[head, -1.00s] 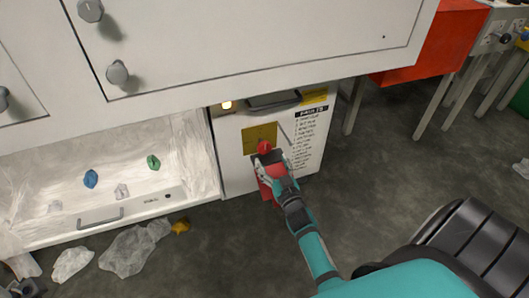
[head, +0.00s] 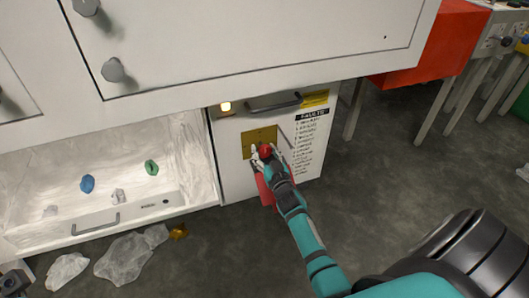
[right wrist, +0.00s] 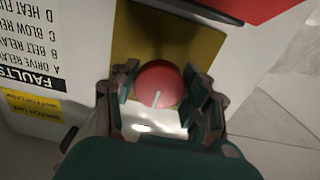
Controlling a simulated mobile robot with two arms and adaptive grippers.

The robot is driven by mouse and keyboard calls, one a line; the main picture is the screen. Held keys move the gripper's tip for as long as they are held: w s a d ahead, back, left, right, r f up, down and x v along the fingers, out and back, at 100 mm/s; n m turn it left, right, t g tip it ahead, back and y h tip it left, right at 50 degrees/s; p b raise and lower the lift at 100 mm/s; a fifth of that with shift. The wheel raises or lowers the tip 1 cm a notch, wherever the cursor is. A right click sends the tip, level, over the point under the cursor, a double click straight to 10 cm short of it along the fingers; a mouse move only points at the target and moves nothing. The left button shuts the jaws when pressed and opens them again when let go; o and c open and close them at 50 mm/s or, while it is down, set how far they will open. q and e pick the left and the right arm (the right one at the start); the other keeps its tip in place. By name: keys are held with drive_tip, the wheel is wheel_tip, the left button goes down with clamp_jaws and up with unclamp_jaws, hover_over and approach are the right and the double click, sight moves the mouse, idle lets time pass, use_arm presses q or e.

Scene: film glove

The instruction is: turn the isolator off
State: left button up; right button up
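The isolator is a round red knob (head: 265,151) on a yellow plate (head: 259,134), on the white front panel of the machine. In the right wrist view the knob (right wrist: 159,84) sits between my right fingers, with a pale pointer line on its face. My right gripper (head: 264,155) has one finger on each side of the knob, close against it. It also shows in the right wrist view (right wrist: 160,88). A dark grey part at the bottom left corner of the head view may be my left gripper, but too little shows to tell its state.
An open bay (head: 180,165) with coloured scraps lies left. Plastic film (head: 130,256) lies on the floor. An orange-red box (head: 425,55) stands right.

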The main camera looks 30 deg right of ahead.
drive_tip(key=c, duration=0.6)
drive_tip(key=shift+n, duration=0.4)
drive_tip(key=n, duration=0.2)
drive_tip(key=shift+n+p, duration=0.3)
drive_tip(key=shift+n, duration=0.1)
drive_tip(key=n, duration=0.3)
drive_tip(key=shift+n, duration=0.4)
drive_tip(key=n, duration=0.5)
drive_tip(key=shift+d+b, duration=0.1)
drive_tip(key=shift+b, duration=0.2)
drive_tip(key=n+b, duration=0.1)
drive_tip(key=n, duration=0.4)
drive_tip(key=shift+r+n, duration=0.1)
drive_tip(key=shift+n, duration=0.4)
